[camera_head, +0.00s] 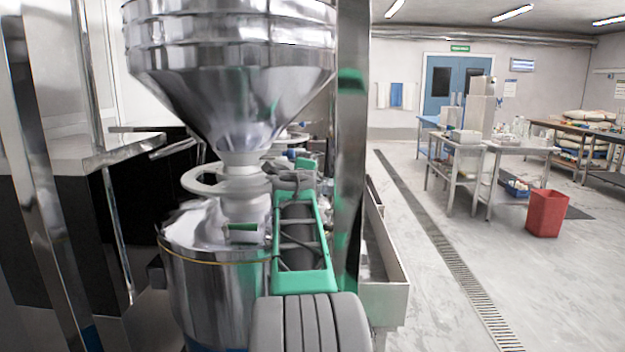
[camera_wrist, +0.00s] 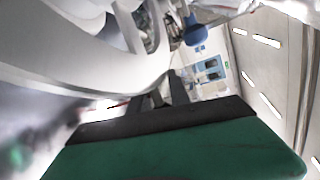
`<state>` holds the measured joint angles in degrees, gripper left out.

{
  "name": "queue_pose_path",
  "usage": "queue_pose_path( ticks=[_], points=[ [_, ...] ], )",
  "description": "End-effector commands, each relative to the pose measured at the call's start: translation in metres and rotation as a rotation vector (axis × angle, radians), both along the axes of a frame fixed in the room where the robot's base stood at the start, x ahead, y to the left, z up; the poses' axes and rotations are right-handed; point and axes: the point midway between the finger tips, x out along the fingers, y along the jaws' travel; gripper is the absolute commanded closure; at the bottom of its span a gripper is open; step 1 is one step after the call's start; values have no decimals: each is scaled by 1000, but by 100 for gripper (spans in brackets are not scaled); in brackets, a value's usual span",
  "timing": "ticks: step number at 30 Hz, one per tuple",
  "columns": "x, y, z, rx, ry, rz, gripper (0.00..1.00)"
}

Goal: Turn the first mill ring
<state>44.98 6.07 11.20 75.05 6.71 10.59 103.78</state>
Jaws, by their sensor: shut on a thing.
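The mill ring (camera_head: 197,180) is a pale grey hoop around the neck below the steel hopper (camera_head: 230,85), above the steel mill body (camera_head: 205,265). My gripper (camera_head: 285,181) is at the ring's right side, shut on its rim; my green and grey arm reaches in from below. In the wrist view the ring (camera_wrist: 85,55) is a large pale curve across the upper left, and my dark gripper fingers (camera_wrist: 165,95) meet its edge. The exact contact is partly hidden.
A steel post (camera_head: 352,130) stands close to the right of my arm. A second mill is partly visible behind the hopper. A blue knob (camera_wrist: 195,34) hangs near the ring in the wrist view. A red bin (camera_head: 547,213) and tables stand far right; the floor between is open.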

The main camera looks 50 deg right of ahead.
Motion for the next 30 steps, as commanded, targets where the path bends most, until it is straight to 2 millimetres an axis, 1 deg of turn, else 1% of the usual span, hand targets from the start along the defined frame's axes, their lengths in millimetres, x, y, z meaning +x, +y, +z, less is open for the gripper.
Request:
queue_pose_path(
  ticks=[1,7,8,16,24,30],
  points=[
    [6,2,-16,21,17,11,100],
    [6,3,-16,21,18,13,100],
    [6,3,-16,21,18,13,76],
    [2,-1,-12,16,14,6,54],
    [-2,-4,-7,10,8,-2,53],
    [-3,-1,-4,6,5,-1,53]
  ],
)
